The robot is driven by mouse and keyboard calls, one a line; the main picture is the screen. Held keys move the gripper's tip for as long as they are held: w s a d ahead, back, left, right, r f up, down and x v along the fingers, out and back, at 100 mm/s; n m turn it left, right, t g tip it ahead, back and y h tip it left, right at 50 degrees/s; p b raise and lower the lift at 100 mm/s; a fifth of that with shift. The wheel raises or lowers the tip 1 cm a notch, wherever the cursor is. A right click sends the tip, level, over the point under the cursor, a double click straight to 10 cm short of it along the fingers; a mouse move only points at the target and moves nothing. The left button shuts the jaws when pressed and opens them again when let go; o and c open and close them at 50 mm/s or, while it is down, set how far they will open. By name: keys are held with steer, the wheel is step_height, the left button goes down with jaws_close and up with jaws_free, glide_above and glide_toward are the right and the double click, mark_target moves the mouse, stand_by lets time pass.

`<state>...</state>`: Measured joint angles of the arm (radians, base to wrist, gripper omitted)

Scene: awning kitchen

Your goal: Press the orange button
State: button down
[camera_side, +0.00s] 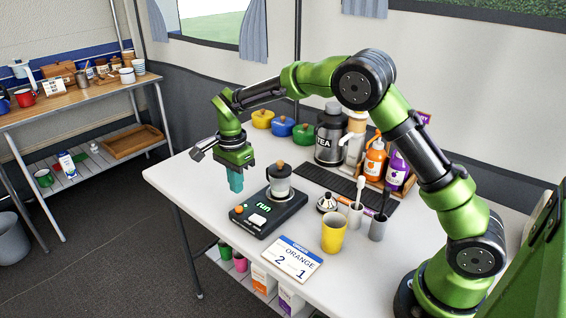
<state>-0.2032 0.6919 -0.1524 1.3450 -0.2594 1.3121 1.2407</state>
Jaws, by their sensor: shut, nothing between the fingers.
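The orange button (239,209) is a small round knob at the left corner of a black device (284,214) on the white table. A white switch (257,219) sits beside it, and green text reading "run" glows on the device. A glass jar with a wooden knob (279,182) stands on the device's back part. My gripper (236,189) has teal fingers that point down and are shut and empty. In this view the fingertips appear just above the orange button, with a gap between them. The exact depth between them is hard to tell.
A card reading "ORANGE 2 1" (291,260) lies in front of the device. A yellow cup (333,233), a dark cup (377,227) and a small silver-and-black item (326,202) stand to the right. The tabletop left of the device is clear.

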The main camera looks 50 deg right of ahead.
step_height(320, 180, up, 6)
stand_by(2.6)
steer(key=s+r+n+t, duration=0.2)
steer(key=s+r+n, duration=0.1)
steer(key=s, duration=0.6)
steer(key=s+d+r+n+t+y, duration=0.1)
steer(key=s+r+n+t, duration=0.1)
steer(key=s+n, duration=0.4)
steer(key=s+d+r+n+t+y, duration=0.1)
steer(key=s+r+n+t, duration=0.2)
steer(key=s, duration=0.9)
steer(key=shift+r+n, duration=0.5)
steer(key=shift+n, duration=0.5)
